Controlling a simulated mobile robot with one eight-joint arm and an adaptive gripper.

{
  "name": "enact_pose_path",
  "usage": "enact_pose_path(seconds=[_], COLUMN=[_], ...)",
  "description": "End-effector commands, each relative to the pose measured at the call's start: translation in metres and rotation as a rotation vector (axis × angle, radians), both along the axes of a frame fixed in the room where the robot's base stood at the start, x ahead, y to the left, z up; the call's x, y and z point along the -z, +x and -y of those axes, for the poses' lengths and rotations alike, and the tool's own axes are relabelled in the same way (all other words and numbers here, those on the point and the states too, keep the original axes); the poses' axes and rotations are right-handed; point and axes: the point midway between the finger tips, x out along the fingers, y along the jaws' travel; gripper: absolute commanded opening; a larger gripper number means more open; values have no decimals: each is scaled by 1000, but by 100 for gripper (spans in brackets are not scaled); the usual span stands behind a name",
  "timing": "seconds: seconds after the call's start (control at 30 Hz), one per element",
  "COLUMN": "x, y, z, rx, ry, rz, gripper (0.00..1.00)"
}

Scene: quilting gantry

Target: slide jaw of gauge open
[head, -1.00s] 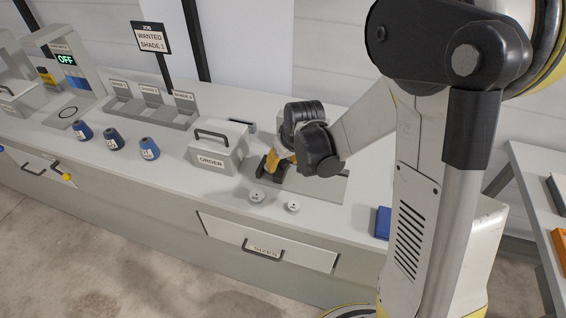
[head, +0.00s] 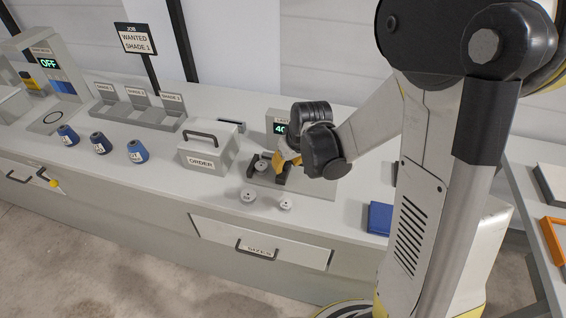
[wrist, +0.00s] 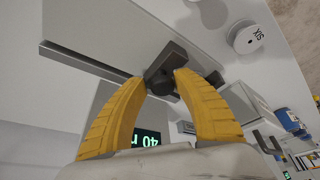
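The gauge (head: 322,187) is a flat grey base on the bench, with a lit display (head: 278,128) showing 40, partly hidden behind my wrist. Its dark jaws (head: 265,161) stand at the left part of the base. In the wrist view the display (wrist: 147,138) appears upside down, and a dark jaw bar (wrist: 168,60) carries a round knob (wrist: 162,84). My gripper (head: 287,160) is over the gauge; in the wrist view its yellow fingertips (wrist: 163,78) sit on both sides of the knob and appear closed on it.
The ORDER box (head: 212,150) stands left of the gauge. Two pale discs (head: 248,195) (head: 286,202) lie in front of it. A blue block (head: 379,218) is to the right. The SIZES drawer (head: 290,246) is below.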

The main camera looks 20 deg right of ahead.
Motion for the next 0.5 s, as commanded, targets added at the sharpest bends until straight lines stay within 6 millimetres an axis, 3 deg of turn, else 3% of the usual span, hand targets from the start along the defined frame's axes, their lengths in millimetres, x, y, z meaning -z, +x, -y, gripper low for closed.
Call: enact_pose_path(seconds=[0.33, 0.5], x=[-1, -13], y=[1, -4], z=[-1, 0], rx=[-1, 0], ry=[2, 3], rz=[2, 3], gripper=[49, 49])
